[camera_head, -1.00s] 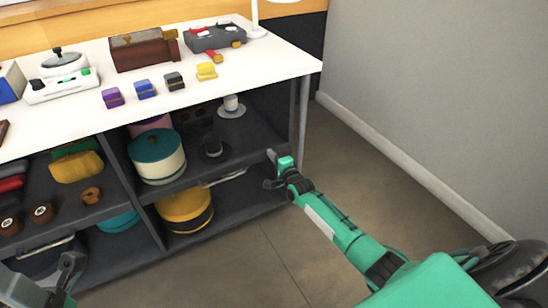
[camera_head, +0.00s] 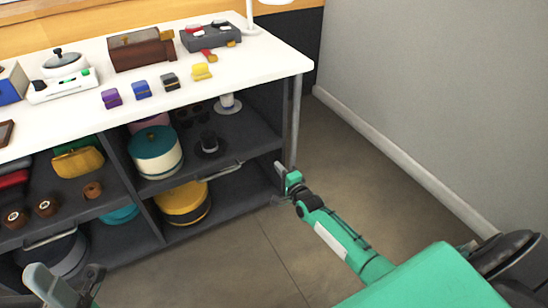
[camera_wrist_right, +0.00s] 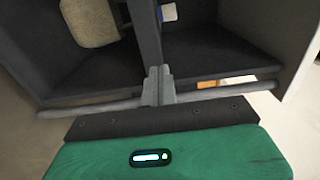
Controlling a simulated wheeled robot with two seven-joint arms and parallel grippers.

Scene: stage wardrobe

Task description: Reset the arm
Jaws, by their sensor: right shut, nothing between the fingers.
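My right arm, green and grey, reaches in from the lower right in the head view. Its gripper (camera_head: 279,170) is at the right front end of the shelf unit under the white table, near the table leg. In the right wrist view the two grey fingers (camera_wrist_right: 158,85) are together with nothing between them. Dark shelf compartments and bar handles show beyond the fingers; I cannot tell whether they touch. My left gripper (camera_head: 70,287) shows only in part at the lower left corner, and its jaw state is unclear.
The white table (camera_head: 250,70) carries small coloured boxes, a brown case (camera_head: 140,52) and a grey case (camera_head: 210,38). The dark shelf unit (camera_head: 235,150) below holds a teal-lidded round box (camera_head: 155,150), a yellow round box (camera_head: 183,203) and hats. Floor (camera_head: 370,170) is open towards the right wall.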

